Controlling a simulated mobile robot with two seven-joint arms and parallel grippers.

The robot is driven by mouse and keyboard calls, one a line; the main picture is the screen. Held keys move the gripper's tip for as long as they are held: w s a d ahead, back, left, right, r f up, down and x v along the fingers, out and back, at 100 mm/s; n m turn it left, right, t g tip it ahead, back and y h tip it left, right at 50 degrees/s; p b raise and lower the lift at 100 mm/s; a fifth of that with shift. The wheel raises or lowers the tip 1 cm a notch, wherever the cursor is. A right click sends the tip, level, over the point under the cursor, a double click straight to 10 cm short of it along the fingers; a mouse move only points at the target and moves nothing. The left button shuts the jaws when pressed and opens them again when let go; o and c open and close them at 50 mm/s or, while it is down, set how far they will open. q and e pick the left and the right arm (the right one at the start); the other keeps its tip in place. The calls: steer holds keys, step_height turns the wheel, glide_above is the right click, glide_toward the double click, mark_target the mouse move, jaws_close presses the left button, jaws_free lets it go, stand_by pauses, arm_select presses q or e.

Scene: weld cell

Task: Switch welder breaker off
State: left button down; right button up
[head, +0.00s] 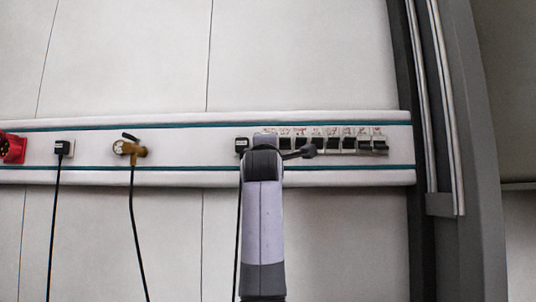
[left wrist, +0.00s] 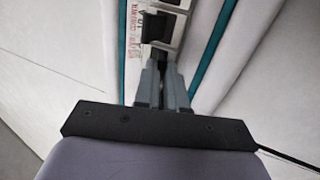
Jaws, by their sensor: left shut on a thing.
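A row of white breakers with dark levers (head: 348,144) sits at the right end of the wall rail, with red handwritten labels above it. My left gripper (head: 309,151) is at this row, around its middle. In the left wrist view, the two grey fingers of my left gripper (left wrist: 164,62) are close together against the breaker row, shut on a breaker lever that they mostly hide. A neighbouring breaker's dark lever (left wrist: 156,27) shows just beyond the fingertips. I cannot read which breaker is the welder's. My right gripper is not in view.
The white rail (head: 205,150) with teal stripes carries a red socket (head: 13,148), a black plug (head: 64,148) and a brass-coloured fitting (head: 130,149), with cables hanging down. A grey post (head: 475,150) with pipes stands right of the rail. My arm covers part of the row's left end.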

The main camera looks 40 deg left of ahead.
arm_select(q)
steer(key=shift+w+f+t+y, duration=0.1)
steer(key=shift+f+t+y, duration=0.15)
steer(key=shift+t+y, duration=0.2)
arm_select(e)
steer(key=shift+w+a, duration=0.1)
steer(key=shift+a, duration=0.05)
arm_select(q)
steer(key=c, duration=1.2)
jaws_free()
steer(key=shift+b+v, duration=1.4)
steer(key=shift+v, duration=2.15)
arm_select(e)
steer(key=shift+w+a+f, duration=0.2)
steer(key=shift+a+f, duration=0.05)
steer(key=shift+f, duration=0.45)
